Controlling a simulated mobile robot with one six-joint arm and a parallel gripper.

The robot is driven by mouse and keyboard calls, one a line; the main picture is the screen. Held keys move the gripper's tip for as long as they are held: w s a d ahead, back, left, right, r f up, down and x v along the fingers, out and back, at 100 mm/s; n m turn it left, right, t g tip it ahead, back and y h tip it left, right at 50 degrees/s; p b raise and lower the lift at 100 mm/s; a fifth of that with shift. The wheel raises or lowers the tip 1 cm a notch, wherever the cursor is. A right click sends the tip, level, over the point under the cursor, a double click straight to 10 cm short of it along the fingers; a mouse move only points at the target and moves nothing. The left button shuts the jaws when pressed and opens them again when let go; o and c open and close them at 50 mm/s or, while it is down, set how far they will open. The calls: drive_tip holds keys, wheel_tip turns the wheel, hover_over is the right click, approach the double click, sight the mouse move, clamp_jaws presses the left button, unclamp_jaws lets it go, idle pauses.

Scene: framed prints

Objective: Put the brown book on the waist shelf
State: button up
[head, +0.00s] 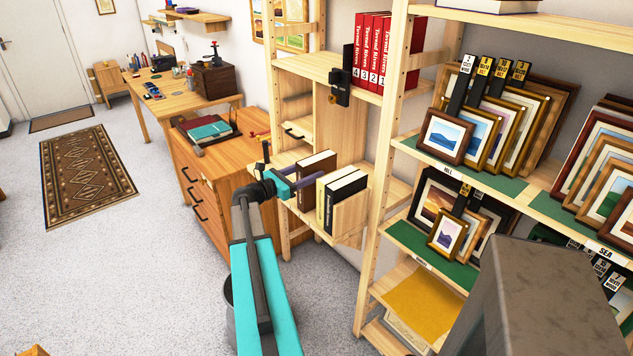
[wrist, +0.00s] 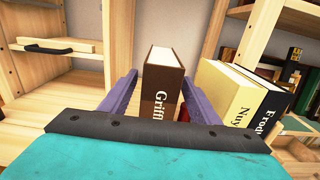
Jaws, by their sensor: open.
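The brown book (head: 318,165) stands upright at the mid-height shelf (head: 288,158) of the light wooden bookcase, left of a cream book and a black book. In the wrist view, the brown book (wrist: 161,88) shows its spine with white lettering beginning "Griff". My gripper (head: 303,183) is open, with its purple fingers at either side of the brown book. In the wrist view, my gripper (wrist: 160,90) has a visible gap between the left finger and the book. The right finger is close to the book, and contact is unclear. The book's lower part is hidden.
The cream book (wrist: 222,92) and black book (wrist: 256,103) stand close right of my gripper. Red numbered binders (head: 372,50) fill the shelf above. A bookcase post (head: 377,175) and framed prints (head: 490,115) are at right. A wooden drawer cabinet (head: 228,175) stands left.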

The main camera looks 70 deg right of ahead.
sight(317, 167)
drive_tip(key=shift+p+x, duration=0.5)
drive_tip(key=shift+x, duration=1.5)
drive_tip(key=shift+w, duration=0.1)
clamp_jaws()
drive_tip(key=shift+r, duration=0.15)
